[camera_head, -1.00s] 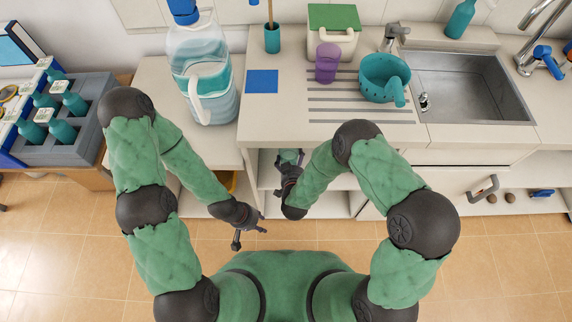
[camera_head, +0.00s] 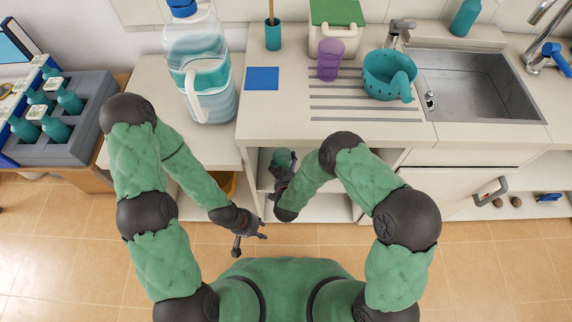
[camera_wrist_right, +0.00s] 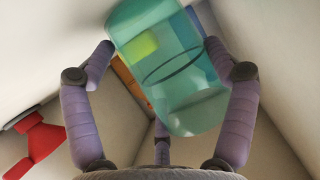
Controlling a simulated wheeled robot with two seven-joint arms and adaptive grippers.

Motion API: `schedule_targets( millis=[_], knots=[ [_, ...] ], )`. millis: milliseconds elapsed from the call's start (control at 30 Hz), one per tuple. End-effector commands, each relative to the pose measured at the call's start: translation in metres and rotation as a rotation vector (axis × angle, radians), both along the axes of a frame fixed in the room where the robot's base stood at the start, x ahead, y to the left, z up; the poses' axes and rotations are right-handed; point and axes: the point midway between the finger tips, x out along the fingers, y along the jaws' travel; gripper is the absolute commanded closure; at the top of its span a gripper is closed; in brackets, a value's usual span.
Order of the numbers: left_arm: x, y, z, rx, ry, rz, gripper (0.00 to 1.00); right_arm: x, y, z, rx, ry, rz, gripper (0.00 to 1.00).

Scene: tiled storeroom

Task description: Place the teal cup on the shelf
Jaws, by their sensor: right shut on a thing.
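The teal cup (camera_head: 284,157) is see-through and sits in the opening of the shelf (camera_head: 328,206) under the counter, partly hidden by my right gripper. My right gripper (camera_head: 279,172) reaches into that opening with its fingers around the cup. In the right wrist view the cup (camera_wrist_right: 165,75) is tilted between the fingers of my right gripper (camera_wrist_right: 160,58), with pale walls close around it. I cannot tell if the cup touches the shelf board. My left gripper (camera_head: 250,238) is open and empty in front of the cabinet, left of the shelf opening.
A red object (camera_wrist_right: 38,140) shows inside the compartment in the right wrist view. On the counter above stand a large water jug (camera_head: 203,80), a purple cup (camera_head: 329,60) and a teal colander (camera_head: 388,76). The tiled floor in front is clear.

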Motion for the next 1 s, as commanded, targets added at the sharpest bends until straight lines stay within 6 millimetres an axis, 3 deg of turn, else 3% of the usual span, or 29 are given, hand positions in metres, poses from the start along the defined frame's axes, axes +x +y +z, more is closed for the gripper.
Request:
schedule_targets(
  millis=[100, 133, 167, 633, 767, 1000],
  knots=[
    [0.0, 0.0, 0.0, 0.0, 0.0, 0.0, 0.6, 0.0, 0.0, -0.003, 0.0, 0.0, 0.0, 0.41],
    [0.0, 0.0, 0.0, 0.0, 0.0, 0.0, 0.6, 0.0, 0.0, -0.003, 0.0, 0.0, 0.0, 0.09],
    [0.0, 0.0, 0.0, 0.0, 0.0, 0.0, 0.6, 0.0, 0.0, -0.003, 0.0, 0.0, 0.0, 0.0],
    [0.0, 0.0, 0.0, 0.0, 0.0, 0.0, 0.6, 0.0, 0.0, 0.001, 0.0, 0.0, 0.0, 0.0],
    [0.0, 0.0, 0.009, 0.0, 0.0, 0.0, 0.6, -0.016, 0.0, 0.008, -0.002, 0.002, 0.003, 0.0],
    [0.0, 0.0, 0.03, 0.0, 0.0, 0.0, 0.6, -0.061, 0.0, 0.029, -0.002, 0.002, 0.004, 0.0]
  ],
)
